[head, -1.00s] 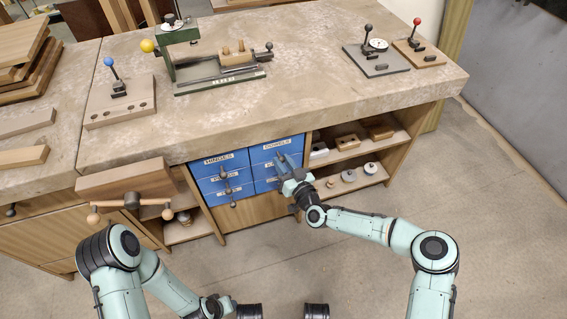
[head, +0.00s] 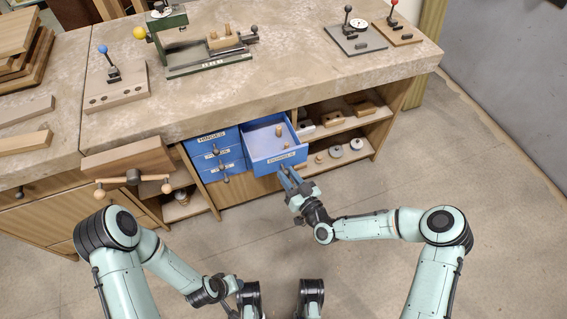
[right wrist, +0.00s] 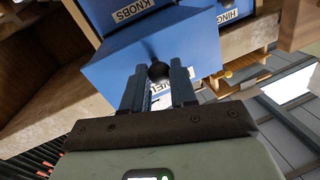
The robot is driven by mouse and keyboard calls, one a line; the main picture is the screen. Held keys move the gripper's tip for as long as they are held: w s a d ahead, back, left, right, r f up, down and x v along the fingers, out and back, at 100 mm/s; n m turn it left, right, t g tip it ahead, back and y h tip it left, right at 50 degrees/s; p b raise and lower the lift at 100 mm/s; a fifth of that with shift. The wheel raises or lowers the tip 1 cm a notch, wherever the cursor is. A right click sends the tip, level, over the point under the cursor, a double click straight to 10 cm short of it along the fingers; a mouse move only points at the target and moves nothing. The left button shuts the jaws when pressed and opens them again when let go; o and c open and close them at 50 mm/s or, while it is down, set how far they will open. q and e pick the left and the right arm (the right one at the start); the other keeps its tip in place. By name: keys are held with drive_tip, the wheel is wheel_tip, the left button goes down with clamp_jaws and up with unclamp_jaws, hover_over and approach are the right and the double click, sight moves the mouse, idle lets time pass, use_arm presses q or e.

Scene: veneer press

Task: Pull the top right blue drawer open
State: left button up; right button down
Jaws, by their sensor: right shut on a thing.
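The top right blue drawer (head: 262,140) is pulled well out of the cabinet, and its white inside shows. A few small wooden dowels (head: 279,131) stand in it. My right gripper (head: 286,172) is at the drawer's front. In the right wrist view my right gripper (right wrist: 158,88) is shut on the drawer's dark round knob (right wrist: 158,70), which sits between the fingers. The fingers partly hide the label on the blue front (right wrist: 120,72). My left gripper (head: 230,285) hangs low in front of the bench, far from the drawer; its fingers are unclear.
Other blue drawers (head: 212,148) with dark knobs are shut on the left. Open shelves (head: 345,128) with small wooden blocks and round pieces lie to the right. A wooden vise (head: 130,160) juts out at the left. The floor (head: 380,185) before the cabinet is clear.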

use_arm(q)
drive_tip(key=shift+s+d+r, duration=0.2)
drive_tip(key=shift+s+r, duration=0.1)
drive_tip(key=shift+s, duration=0.15)
use_arm(e)
drive_tip(key=shift+v, duration=0.8)
drive_tip(key=shift+s+a, duration=0.1)
drive_tip(key=shift+a, duration=0.05)
drive_tip(key=c, duration=0.9)
unclamp_jaws()
use_arm(q)
drive_tip(key=shift+s+d+r+g+p, duration=0.3)
drive_tip(key=shift+s+r+p, duration=0.15)
drive_tip(key=shift+s, duration=0.1)
drive_tip(key=shift+s+d+r+g+p, duration=0.3)
drive_tip(key=shift+s+r+p, duration=0.15)
drive_tip(key=shift+s, duration=0.1)
use_arm(e)
drive_tip(key=v, duration=1.3)
drive_tip(key=shift+s, duration=0.15)
